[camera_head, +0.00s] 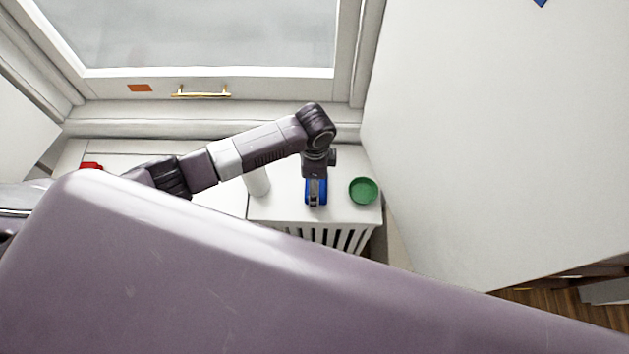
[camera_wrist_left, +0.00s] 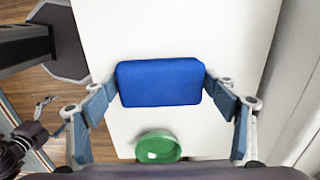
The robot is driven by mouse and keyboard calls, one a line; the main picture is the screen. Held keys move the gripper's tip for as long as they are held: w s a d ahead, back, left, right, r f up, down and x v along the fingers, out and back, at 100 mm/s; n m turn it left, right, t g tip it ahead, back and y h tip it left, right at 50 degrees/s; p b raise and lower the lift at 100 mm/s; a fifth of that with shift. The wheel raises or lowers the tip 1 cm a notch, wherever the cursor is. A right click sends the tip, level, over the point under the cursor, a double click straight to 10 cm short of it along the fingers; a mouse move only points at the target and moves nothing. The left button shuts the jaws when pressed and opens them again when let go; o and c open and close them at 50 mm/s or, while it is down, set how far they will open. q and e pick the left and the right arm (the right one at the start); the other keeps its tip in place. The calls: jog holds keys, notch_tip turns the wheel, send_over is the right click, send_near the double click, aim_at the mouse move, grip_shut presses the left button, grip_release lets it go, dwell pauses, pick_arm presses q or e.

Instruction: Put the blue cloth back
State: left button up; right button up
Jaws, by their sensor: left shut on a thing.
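The blue cloth (camera_wrist_left: 160,82) shows as a folded, rounded block in the left wrist view. My left gripper (camera_wrist_left: 163,84) is shut on it, with one finger at each short end. In the head view the left gripper (camera_head: 316,198) points down over the right part of a white ledge (camera_head: 283,206), with blue showing around it. I cannot tell whether the cloth touches the ledge.
A green bowl (camera_head: 363,190) stands on the ledge right of the gripper. A white cylinder (camera_head: 258,182) stands to the left. A red object (camera_head: 91,166) is farther left. A window (camera_head: 200,40) is behind, and a large white panel (camera_head: 480,130) borders the right.

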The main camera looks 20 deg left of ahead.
pick_arm(q)
jog(key=shift+f, duration=0.2)
jog(key=o, duration=1.1)
jog(key=shift+r, duration=0.1)
notch_tip(320, 180, up, 12)
jog(key=b, duration=0.1)
jog(key=shift+r, duration=0.15)
